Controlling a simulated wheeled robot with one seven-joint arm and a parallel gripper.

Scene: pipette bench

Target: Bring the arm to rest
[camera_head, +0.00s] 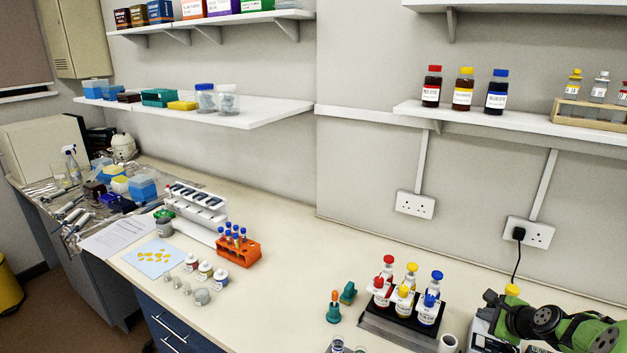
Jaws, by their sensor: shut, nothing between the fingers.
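A green and black jointed arm (585,335), which appears to be mine, reaches in at the lower right corner. Its links overlap the bench there. I cannot make out my gripper's fingers in this view. No object is seen held by the arm.
Close left of the arm are a white bench device (483,340), partly hidden, and a black rack (378,324) of bottles with red, yellow and blue tops. An orange tube rack (238,250) stands further left. Wall shelves (500,115) hang above.

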